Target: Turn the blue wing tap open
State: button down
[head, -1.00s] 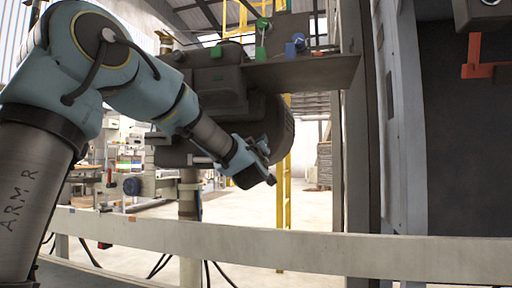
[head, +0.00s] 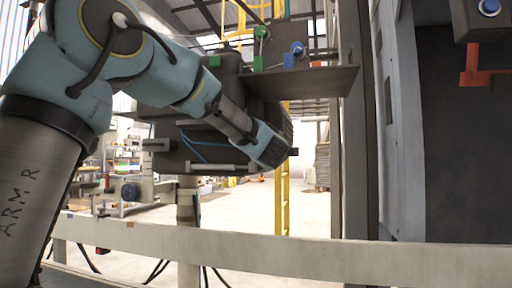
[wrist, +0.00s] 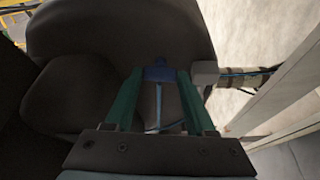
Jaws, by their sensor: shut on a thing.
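The blue wing tap (wrist: 158,74) shows in the wrist view in front of a dark rounded housing (wrist: 120,32). My gripper's two green fingers (wrist: 158,88) stand on either side of it and are shut on it, with the tips at its ends. In the head view my gripper (head: 284,152) is at the right side of the dark machine body. I cannot make out the tap there, as the gripper hides that spot.
A metal shelf (head: 310,82) above my gripper carries green fittings (head: 259,63) and a blue knob (head: 298,49). A pale rail (head: 250,245) crosses in front. A grey post (head: 350,140) stands to the right. Thin blue cables (head: 205,150) hang by the machine.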

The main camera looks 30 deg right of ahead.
jog(key=shift+n+g+y+p, duration=0.3)
jog(key=shift+n+p, duration=0.1)
jog(key=shift+n, duration=0.6)
jog(key=shift+c, duration=1.2)
grip_release()
jog(key=v, duration=1.1)
jog(key=shift+w+r, duration=0.1)
